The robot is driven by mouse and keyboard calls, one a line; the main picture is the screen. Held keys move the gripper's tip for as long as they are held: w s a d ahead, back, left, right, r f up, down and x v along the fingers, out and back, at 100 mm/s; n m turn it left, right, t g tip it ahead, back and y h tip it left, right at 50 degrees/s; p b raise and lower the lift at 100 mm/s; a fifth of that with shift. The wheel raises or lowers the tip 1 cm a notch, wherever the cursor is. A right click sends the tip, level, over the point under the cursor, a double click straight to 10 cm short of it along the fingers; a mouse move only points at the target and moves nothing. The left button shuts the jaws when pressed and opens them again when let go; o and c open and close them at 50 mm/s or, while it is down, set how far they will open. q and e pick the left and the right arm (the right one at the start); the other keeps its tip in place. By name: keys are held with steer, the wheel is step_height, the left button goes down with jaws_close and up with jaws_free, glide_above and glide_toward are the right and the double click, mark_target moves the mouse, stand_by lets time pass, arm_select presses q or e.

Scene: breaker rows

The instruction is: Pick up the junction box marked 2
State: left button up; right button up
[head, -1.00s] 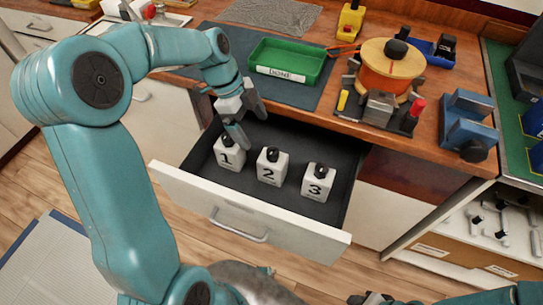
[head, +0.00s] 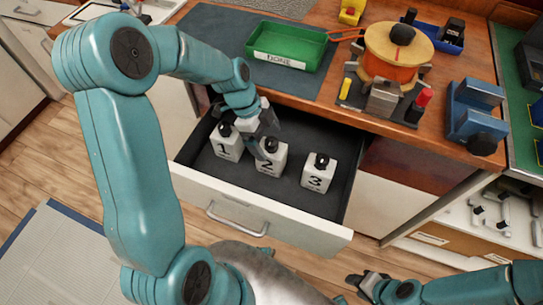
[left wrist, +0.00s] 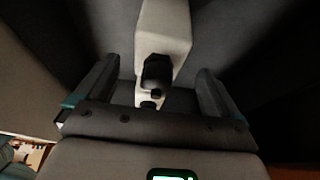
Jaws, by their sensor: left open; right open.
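The white junction box marked 2 (head: 268,170) stands upright in the open drawer, between the box marked 1 (head: 224,151) and the box marked 3 (head: 317,178). Each has a black knob on top. My left gripper (head: 267,145) is open at the top of box 2 and partly covers it. In the left wrist view, a white box with a black knob (left wrist: 157,72) lies between the two open fingers, with a gap on each side; its number is not visible there. My right gripper (head: 366,286) is open and empty at the bottom, away from the boxes.
The drawer's front panel (head: 250,215) stands out from the wooden counter. On the counter are a green tray labelled DONE (head: 288,43), an orange spool (head: 396,52) and a blue device (head: 472,115). The dark drawer floor is clear around the boxes.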

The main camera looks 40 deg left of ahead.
mark_target(272, 150)
arm_select(q)
steer(key=x, duration=0.5)
steer(key=shift+a, duration=0.1)
steer(key=shift+s, duration=0.1)
steer(key=c, duration=1.4)
